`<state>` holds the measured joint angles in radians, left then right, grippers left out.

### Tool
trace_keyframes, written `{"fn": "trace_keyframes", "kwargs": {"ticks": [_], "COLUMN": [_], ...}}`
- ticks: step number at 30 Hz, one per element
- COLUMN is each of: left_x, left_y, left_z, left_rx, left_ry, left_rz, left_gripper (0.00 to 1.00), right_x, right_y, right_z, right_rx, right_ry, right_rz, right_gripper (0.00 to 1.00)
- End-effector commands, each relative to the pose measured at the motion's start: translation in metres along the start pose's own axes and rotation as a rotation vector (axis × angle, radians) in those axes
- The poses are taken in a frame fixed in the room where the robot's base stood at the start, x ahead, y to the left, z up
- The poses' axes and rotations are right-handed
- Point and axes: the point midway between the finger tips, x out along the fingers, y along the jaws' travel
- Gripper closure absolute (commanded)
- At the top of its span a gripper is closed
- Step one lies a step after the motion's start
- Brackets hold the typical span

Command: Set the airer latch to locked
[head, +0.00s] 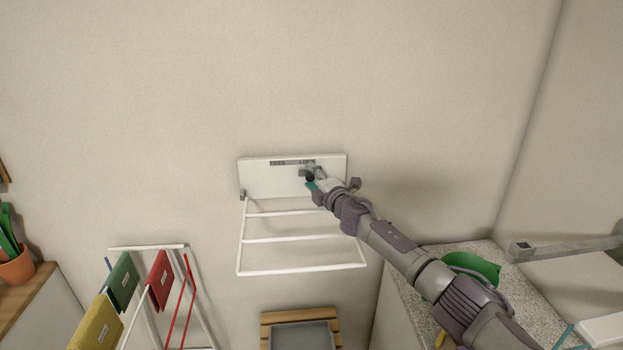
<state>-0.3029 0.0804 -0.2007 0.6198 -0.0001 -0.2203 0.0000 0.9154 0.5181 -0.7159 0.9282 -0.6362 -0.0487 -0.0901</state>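The airer is fixed to the wall, with a white back plate (265,180) and a white rail frame (300,238) folded out below it. A dark label strip (285,163) runs along the plate's top edge, with small lettering that seems to read FREE at left and LOCK at right. My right gripper (311,178) is at the right part of the plate, under the LOCK end. It covers the latch, so the latch's position and whether the fingers touch it cannot be made out. Its fingers are too small and overlapped to judge. My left gripper is out of view.
A drying rack (150,247) with green, red and yellow cloths stands at lower left. A grey tray (303,336) on wooden slats is below the airer. A speckled counter (408,290) with a green bowl-like item (475,264) is at right. The wall above is clear.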

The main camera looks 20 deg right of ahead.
Motion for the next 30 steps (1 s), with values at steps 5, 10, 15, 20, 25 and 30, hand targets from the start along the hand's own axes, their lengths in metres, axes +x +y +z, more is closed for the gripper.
{"fn": "trace_keyframes", "kwargs": {"ticks": [5,10,15,20,25,30], "left_x": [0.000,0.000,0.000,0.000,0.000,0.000], "left_y": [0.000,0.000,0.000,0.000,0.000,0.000], "left_z": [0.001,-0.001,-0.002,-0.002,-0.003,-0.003], "left_rx": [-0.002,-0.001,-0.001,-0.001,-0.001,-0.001], "left_ry": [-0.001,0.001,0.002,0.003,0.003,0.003], "left_rz": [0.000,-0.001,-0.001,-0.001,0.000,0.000], "left_gripper": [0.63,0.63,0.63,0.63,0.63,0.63], "right_x": [-0.001,-0.011,-0.035,-0.064,-0.093,-0.113], "right_y": [0.001,0.001,0.000,-0.001,-0.002,-0.001], "right_z": [-0.001,0.001,0.001,0.001,0.001,0.001], "right_rx": [0.000,-0.002,-0.004,-0.001,0.000,0.001], "right_ry": [0.001,0.000,0.001,0.002,0.000,0.000], "right_rz": [0.001,0.002,0.000,-0.001,-0.002,-0.001], "right_gripper": [0.49,0.49,0.49,0.49,0.49,0.49]}}
